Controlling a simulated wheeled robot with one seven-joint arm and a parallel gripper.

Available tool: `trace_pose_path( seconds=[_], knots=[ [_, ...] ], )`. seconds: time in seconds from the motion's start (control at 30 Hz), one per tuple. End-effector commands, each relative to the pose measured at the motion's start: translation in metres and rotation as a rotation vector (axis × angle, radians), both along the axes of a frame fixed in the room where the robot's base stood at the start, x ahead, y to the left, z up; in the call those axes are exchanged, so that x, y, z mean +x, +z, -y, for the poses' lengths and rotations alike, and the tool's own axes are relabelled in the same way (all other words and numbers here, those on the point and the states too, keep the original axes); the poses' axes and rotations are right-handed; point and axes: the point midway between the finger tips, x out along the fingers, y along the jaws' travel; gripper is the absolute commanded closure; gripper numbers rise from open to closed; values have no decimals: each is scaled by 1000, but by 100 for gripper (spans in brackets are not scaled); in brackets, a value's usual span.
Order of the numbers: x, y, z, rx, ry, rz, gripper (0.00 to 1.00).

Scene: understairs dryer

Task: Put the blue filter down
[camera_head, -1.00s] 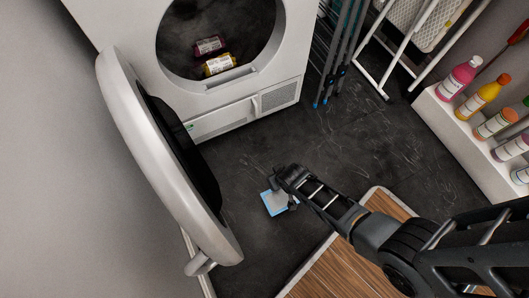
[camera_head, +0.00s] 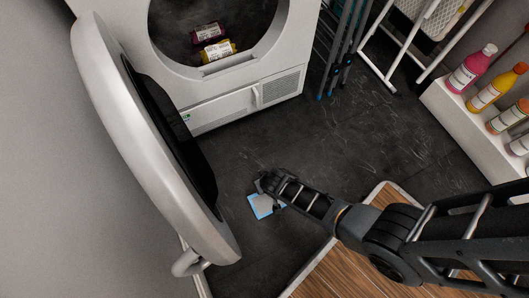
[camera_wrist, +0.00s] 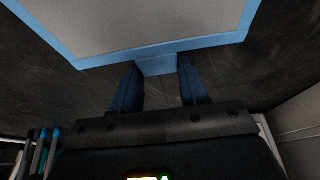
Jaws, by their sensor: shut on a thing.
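The blue filter (camera_head: 262,206) is a flat square with a blue frame and a pale grey middle. It is low over the dark floor, in front of the dryer. I cannot tell whether it touches the floor. My gripper (camera_head: 270,186) is shut on it. In the wrist view the filter (camera_wrist: 150,25) fills the top, and its blue tab sits between the two fingers of my gripper (camera_wrist: 157,82). Part of the filter is hidden behind my gripper in the head view.
The white dryer (camera_head: 235,95) stands behind with its round door (camera_head: 105,80) open at left. Two small packs, red and yellow (camera_head: 217,50), lie in the drum. A wooden board (camera_head: 345,265) lies in front. Bottles (camera_head: 472,68) stand on a ledge at right. Floor (camera_head: 370,130) is clear between.

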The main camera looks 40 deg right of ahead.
Motion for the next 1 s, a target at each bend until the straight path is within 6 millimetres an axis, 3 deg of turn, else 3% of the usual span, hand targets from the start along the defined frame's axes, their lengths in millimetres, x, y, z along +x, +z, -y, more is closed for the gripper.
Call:
trace_pose_path(
  seconds=[0.13,0.17,0.4,0.77,1.0],
  knots=[
    [0,-2,0,0,0,0,100],
    [0,-3,0,0,0,0,54],
    [0,-2,0,0,0,0,31],
    [0,1,0,0,0,0,31],
    [-15,41,-4,0,0,-1,31]
  ],
)
